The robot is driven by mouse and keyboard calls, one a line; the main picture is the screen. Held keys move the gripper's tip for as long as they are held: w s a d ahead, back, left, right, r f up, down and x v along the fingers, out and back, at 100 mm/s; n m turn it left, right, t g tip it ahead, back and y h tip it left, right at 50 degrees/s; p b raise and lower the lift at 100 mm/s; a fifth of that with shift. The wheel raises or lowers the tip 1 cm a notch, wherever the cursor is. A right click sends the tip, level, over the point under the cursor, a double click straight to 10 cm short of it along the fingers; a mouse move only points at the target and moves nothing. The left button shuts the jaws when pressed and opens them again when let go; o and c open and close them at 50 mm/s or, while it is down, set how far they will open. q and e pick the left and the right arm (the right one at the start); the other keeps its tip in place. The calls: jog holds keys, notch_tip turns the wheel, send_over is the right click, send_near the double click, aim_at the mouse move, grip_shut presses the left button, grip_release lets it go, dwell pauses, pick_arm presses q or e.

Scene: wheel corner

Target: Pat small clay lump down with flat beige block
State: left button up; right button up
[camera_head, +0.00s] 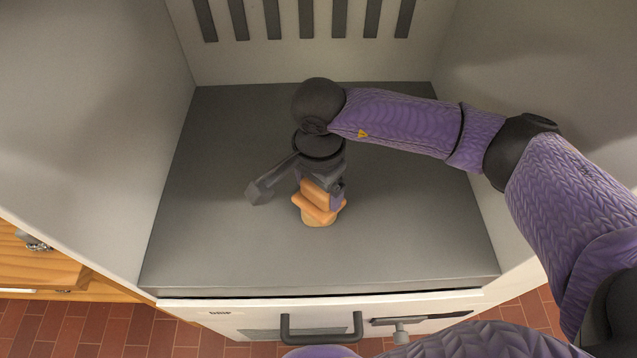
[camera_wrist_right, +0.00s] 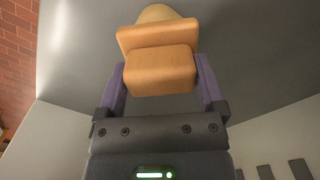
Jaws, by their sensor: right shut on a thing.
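The flat beige block (camera_head: 318,199) shows as an orange-tan piece with a wider plate and a smaller grip part. My right gripper (camera_head: 320,188) is shut on its grip part, above the grey surface. In the right wrist view the block (camera_wrist_right: 158,70) sits between the two fingers of the gripper (camera_wrist_right: 160,80). The small clay lump (camera_head: 318,221) is a pale tan rounded shape under the plate, mostly hidden by it. Its edge also shows beyond the plate in the wrist view (camera_wrist_right: 160,13). Block and lump look touching or very close; I cannot tell which. My left gripper is out of view.
The grey work surface (camera_head: 230,235) is clear around the lump. Pale walls (camera_head: 90,110) enclose it left, right and behind, with dark slots at the back. A drawer front with a dark handle (camera_head: 322,335) lies below the front edge. A wooden surface (camera_head: 45,265) is at left.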

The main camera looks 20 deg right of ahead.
jog(key=shift+f, duration=0.1)
dwell(0.4)
jog(key=shift+f+b, duration=0.1)
jog(key=shift+b, duration=0.2)
dwell(0.5)
jog(key=shift+r+p, duration=1.05)
jog(key=shift+r, duration=0.8)
jog(key=shift+f, duration=0.1)
